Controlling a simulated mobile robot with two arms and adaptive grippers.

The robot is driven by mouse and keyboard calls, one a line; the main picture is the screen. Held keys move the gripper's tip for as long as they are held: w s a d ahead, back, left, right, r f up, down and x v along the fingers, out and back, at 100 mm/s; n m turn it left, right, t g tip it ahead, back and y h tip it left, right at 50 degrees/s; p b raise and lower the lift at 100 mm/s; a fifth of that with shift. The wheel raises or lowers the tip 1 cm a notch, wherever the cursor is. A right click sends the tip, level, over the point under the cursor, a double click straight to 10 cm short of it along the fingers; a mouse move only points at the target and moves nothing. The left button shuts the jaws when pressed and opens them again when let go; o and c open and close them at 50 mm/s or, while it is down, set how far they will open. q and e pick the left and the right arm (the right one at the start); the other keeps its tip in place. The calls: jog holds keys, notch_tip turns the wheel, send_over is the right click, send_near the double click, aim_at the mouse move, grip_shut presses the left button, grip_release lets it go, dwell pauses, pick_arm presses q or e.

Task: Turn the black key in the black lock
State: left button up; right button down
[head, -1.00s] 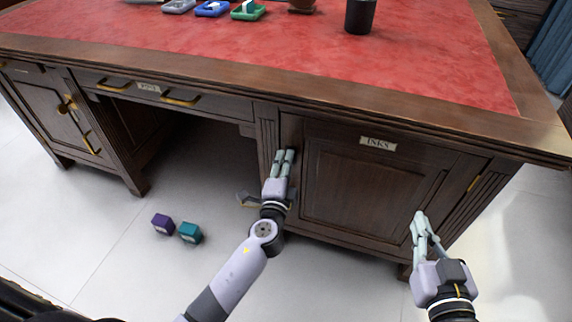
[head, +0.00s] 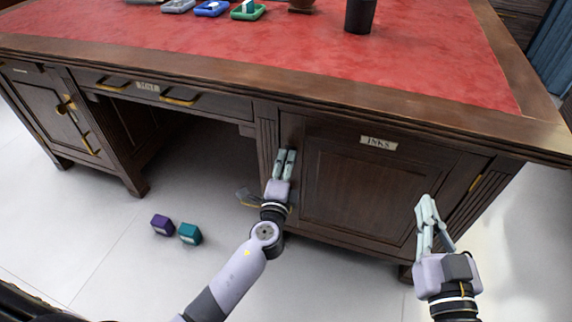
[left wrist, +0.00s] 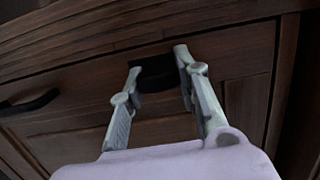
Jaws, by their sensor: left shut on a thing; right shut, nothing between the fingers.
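My left gripper (head: 284,158) is at the left edge of the INKS cabinet door (head: 365,185), just under the desk top. In the left wrist view my left gripper (left wrist: 158,62) has its fingertips on either side of a dark piece on the door, which appears to be the black key (left wrist: 155,76). The black lock cannot be told apart from the key there. In the head view the fingers hide both. My right gripper (head: 427,205) is shut and empty, in front of the door's lower right part.
A black handle (left wrist: 30,103) shows at the left in the left wrist view. A purple cube (head: 161,224) and a teal cube (head: 190,233) are on the floor. A black cup (head: 360,15) and small trays stand on the red desk top (head: 270,50).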

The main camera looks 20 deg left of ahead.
pick_arm(q)
jog(key=o, duration=1.2)
jog(key=shift+c, duration=0.2)
